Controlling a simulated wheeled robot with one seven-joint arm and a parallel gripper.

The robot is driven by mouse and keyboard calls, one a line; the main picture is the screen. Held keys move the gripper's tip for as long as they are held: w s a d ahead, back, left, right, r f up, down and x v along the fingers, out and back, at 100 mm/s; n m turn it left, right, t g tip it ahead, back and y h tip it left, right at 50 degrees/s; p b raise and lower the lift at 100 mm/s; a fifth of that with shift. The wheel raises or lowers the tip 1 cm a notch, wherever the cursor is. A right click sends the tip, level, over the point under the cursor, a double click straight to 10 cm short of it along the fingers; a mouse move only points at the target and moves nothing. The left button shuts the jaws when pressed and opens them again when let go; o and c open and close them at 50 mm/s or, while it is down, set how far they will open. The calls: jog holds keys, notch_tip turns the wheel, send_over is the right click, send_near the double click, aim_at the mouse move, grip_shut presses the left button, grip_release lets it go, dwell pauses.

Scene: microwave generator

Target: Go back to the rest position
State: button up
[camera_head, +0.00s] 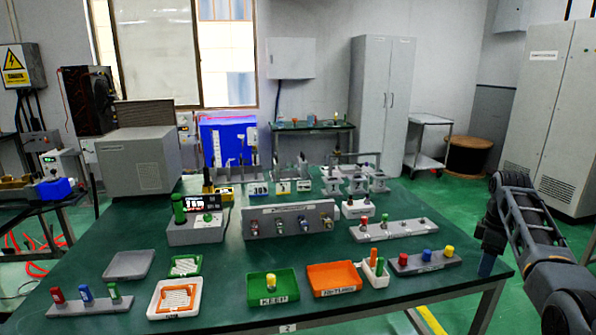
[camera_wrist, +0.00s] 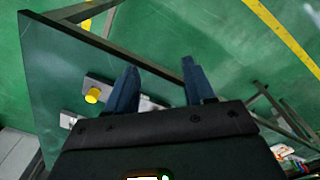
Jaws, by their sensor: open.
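My gripper (camera_head: 487,264) is at the right edge of the green worktable (camera_head: 370,283), pointing down. In the wrist view my gripper (camera_wrist: 158,82) has its two blue fingers wide apart with nothing between them. The table's edge and the green floor lie below the fingers. Nearest to it on the table is a grey holder (camera_head: 447,264) with red, blue and yellow knobs. The yellow knob (camera_wrist: 93,96) also shows left of the fingers in the wrist view.
A green KEEP tray (camera_head: 258,297) holds a yellow-topped piece. An orange tray (camera_head: 318,291) sits beside it. Several holders and a panel (camera_head: 253,228) stand behind. A cart (camera_head: 415,160) and cable spool (camera_head: 468,168) stand beyond. Green floor (camera_head: 560,235) at right is open.

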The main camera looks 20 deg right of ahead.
jog(key=w+a+f+t+h, duration=0.1)
jog(key=a+f+t, duration=0.1)
jog(key=a+f, duration=1.3)
jog(key=s+a+f+m+t, duration=0.1)
jog(key=s+a+f, duration=0.2)
jog(key=a, duration=0.3)
jog(key=s+a+f+m+t+h, duration=0.1)
jog(key=s+a+f+t, duration=0.15)
jog(key=a, duration=0.25)
jog(key=s+a+f+t, duration=0.1)
jog(key=s+a+f, duration=0.25)
jog(key=a, duration=0.25)
jog(key=s+a+r+m+t, duration=0.1)
jog(key=s+a+r+t, duration=0.1)
jog(key=s+a+r, duration=0.35)
jog(key=s+a+r+m+t, duration=0.1)
jog(key=s+a+r+t, duration=0.1)
jog(key=s+a, duration=0.6)
jog(key=s+a+r+t+y, duration=0.1)
jog(key=s+r+t, duration=0.1)
jog(key=s+r, duration=0.5)
jog(key=s+a+r+m+t+y, duration=0.1)
jog(key=s+r, duration=0.6)
jog(key=r, duration=0.8)
jog(key=shift+s+a+r+t, duration=0.2)
jog(key=shift+s+a+t, duration=0.15)
jog(key=shift+t, duration=0.3)
